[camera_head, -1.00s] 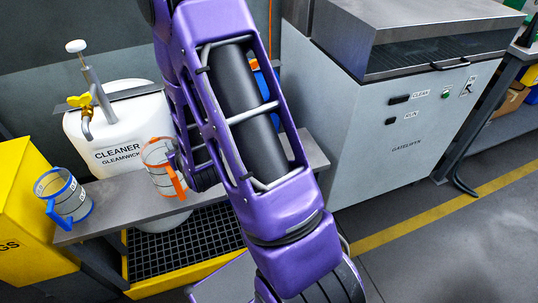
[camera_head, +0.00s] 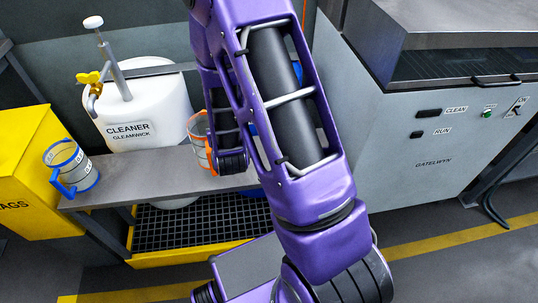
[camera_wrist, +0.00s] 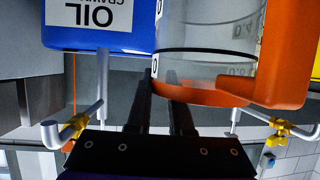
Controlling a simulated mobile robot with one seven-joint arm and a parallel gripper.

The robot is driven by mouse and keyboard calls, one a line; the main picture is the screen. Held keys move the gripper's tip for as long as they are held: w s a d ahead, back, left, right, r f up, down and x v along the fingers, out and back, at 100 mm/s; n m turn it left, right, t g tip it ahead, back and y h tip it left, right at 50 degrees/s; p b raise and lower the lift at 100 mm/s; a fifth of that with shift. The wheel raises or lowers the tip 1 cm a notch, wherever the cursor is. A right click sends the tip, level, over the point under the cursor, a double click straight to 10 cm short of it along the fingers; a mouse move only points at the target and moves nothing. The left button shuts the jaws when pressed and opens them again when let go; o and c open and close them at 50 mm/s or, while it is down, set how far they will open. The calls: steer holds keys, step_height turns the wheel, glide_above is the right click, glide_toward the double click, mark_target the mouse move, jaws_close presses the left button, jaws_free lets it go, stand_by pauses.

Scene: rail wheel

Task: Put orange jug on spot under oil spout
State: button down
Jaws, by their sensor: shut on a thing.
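The orange jug (camera_head: 198,130) is a clear measuring cup with orange rim and handle. In the head view it is above the grey bench, partly hidden behind my arm. In the wrist view its clear body (camera_wrist: 205,45) and orange base are close up, and my gripper (camera_wrist: 165,88) is shut on it. A blue oil container (camera_wrist: 100,30) with an upside-down OIL label is at upper left there. A yellow tap (camera_wrist: 75,125) shows below it. In the head view my gripper and most of the oil container are hidden. The spot under the spout is not visible.
A white cleaner tank (camera_head: 135,110) with a yellow tap stands at the bench (camera_head: 130,186). A blue-handled jug (camera_head: 72,166) sits at the bench's left end. A yellow bin (camera_head: 35,175) is at left, a grey washing machine (camera_head: 410,130) at right. A black grate lies below the bench.

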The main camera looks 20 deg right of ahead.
steer(key=s+f+m+g+h+p, duration=0.2)
steer(key=s+m+g+h, duration=0.4)
steer(key=s+m+h, duration=0.65)
steer(key=w+d+f+n+y+b, duration=0.1)
steer(key=w+d, duration=0.2)
steer(key=d, duration=0.4)
steer(key=w+d+f+n+y+b, duration=0.1)
steer(key=w+d, duration=0.3)
steer(key=d, duration=0.4)
steer(key=shift+d+f+n+y+b, duration=0.2)
steer(key=shift+f+n+y+b, duration=0.15)
steer(key=shift+f+y+b, duration=0.3)
steer(key=shift+r, duration=0.1)
steer(key=c, duration=0.8)
jaws_free()
